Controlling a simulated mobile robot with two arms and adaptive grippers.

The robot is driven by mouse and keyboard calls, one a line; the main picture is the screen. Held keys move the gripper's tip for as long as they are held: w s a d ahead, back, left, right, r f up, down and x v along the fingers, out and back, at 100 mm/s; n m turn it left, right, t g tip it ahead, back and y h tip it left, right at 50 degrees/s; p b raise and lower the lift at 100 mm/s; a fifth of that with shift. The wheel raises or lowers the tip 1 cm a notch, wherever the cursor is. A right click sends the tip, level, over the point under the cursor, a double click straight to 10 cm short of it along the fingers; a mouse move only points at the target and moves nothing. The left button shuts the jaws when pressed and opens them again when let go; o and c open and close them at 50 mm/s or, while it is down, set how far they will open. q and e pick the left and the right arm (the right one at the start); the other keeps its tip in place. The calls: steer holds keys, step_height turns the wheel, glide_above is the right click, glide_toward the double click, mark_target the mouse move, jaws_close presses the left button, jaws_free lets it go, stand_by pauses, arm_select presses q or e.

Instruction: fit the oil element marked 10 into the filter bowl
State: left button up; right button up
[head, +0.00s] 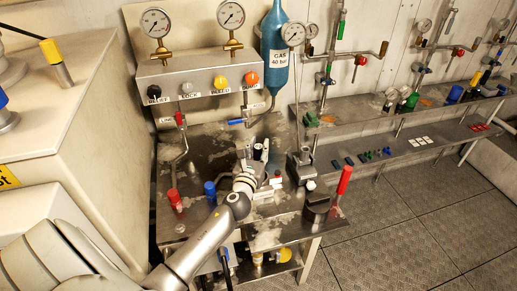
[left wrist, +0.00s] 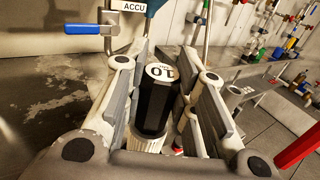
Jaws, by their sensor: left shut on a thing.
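My left gripper (head: 254,158) is over the middle of the steel bench, with its fingers around the oil element. In the left wrist view, the oil element (left wrist: 156,100) is a black, faceted cylinder with a white top marked 10 and a white ribbed lower part. It stands between the fingers of the left gripper (left wrist: 166,92), which is shut on it. The element's lower end is hidden by the gripper, so I cannot tell what is under it. I cannot make out the filter bowl for certain. My right gripper is not in view.
The steel bench (head: 200,144) carries a red-capped part (head: 175,200), a blue-capped part (head: 210,191) and a dark round body (head: 317,204) beside a red handle (head: 344,181). Behind are the gauge panel (head: 200,76) and blue gas bottle (head: 274,55). Open floor lies right.

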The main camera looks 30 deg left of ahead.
arm_select(q)
steer(key=shift+f+b, duration=4.8)
steer(key=shift+f, duration=0.45)
steer(key=shift+r, duration=0.1)
steer(key=shift+r+p, duration=0.25)
steer(key=shift+p, duration=0.25)
steer(key=shift+r+p, duration=4.45)
steer(key=shift+r, duration=0.05)
